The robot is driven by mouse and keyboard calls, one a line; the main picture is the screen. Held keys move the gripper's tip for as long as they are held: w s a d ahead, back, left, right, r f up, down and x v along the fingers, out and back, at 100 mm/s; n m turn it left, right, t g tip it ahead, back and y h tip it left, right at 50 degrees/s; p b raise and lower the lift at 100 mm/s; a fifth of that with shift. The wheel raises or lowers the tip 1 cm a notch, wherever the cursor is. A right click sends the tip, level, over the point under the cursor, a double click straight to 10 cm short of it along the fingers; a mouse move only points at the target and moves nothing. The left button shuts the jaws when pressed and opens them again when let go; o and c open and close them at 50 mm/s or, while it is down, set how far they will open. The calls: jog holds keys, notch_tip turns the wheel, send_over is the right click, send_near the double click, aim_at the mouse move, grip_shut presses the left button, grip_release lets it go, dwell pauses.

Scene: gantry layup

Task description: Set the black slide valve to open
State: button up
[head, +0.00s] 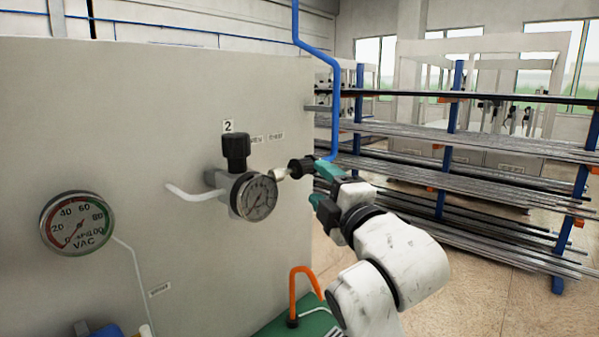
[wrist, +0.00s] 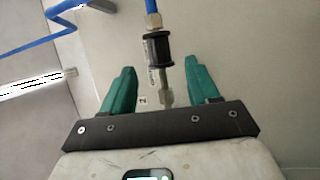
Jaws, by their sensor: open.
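The black slide valve (head: 301,167) is a small ribbed black sleeve on a line beside the round gauge, on the grey panel. In the wrist view the valve (wrist: 157,47) has a brass fitting and blue hose at its top and a metal stem below. My gripper (head: 315,182) has teal fingers and is open, right beside the valve in the head view. In the wrist view my gripper (wrist: 159,68) has one finger on each side of the valve's line, with clear gaps and no contact visible. The slide's position cannot be told.
A black knob (head: 236,150) stands above the small gauge (head: 256,197). A larger vacuum gauge (head: 77,223) is at left. A blue pipe (head: 333,100) comes down by the panel edge. A rack of rods (head: 450,140) stands at right.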

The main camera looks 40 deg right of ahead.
aim_at(300, 164)
jog(key=p+x, duration=0.2)
jog(key=x, duration=0.8)
jog(key=shift+w+r, duration=0.1)
jog(key=shift+c, duration=0.4)
grip_shut()
